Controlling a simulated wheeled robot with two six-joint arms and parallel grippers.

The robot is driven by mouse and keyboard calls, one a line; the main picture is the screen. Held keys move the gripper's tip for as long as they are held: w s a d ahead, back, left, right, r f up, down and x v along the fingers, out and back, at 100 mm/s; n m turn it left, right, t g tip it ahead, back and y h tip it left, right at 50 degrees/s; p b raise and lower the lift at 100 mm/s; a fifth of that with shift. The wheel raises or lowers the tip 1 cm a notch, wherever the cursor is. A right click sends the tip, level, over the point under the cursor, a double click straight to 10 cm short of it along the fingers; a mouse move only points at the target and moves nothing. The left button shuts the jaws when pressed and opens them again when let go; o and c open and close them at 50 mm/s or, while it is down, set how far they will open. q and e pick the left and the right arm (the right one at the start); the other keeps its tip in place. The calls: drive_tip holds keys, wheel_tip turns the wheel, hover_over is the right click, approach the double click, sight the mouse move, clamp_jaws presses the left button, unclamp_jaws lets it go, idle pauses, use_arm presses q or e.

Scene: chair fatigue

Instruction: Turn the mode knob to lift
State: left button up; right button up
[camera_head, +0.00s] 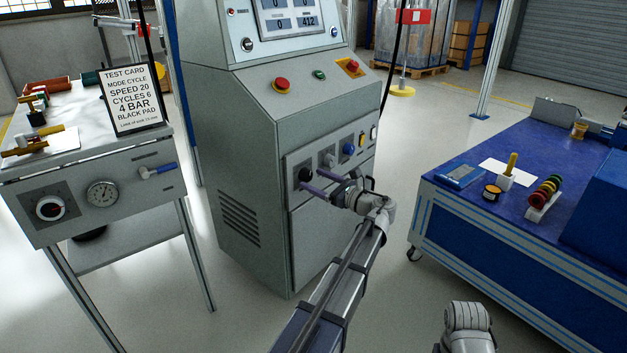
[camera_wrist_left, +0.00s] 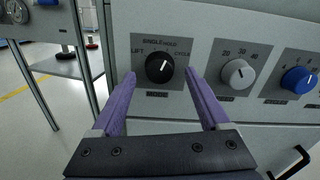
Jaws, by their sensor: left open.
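The black mode knob (camera_wrist_left: 159,67) is on the cabinet's front panel, with LIFT printed at its left, SINGLE/HOLD above and CYCLE at its right. Its white pointer line leans up and slightly right, away from LIFT. In the head view the knob (camera_head: 305,174) is partly covered by my gripper. My left gripper (camera_wrist_left: 161,74) is open, its purple fingers on either side of the knob, with a visible gap to each side. The gripper (camera_head: 312,180) also shows in the head view at the panel. I cannot tell how far the fingertips reach around the knob. My right gripper is not in view.
A white knob (camera_wrist_left: 238,74) and a blue knob (camera_wrist_left: 299,80) sit right of the mode knob. The grey cabinet (camera_head: 240,130) stands between a left bench with a test card (camera_head: 130,98) and a blue table (camera_head: 480,220). A black handle (camera_wrist_left: 292,162) lies below right.

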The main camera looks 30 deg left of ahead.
use_arm(q)
drive_tip(key=shift+w+a, duration=0.1)
drive_tip(key=shift+a, duration=0.55)
drive_tip(key=shift+c, duration=0.4)
clamp_jaws()
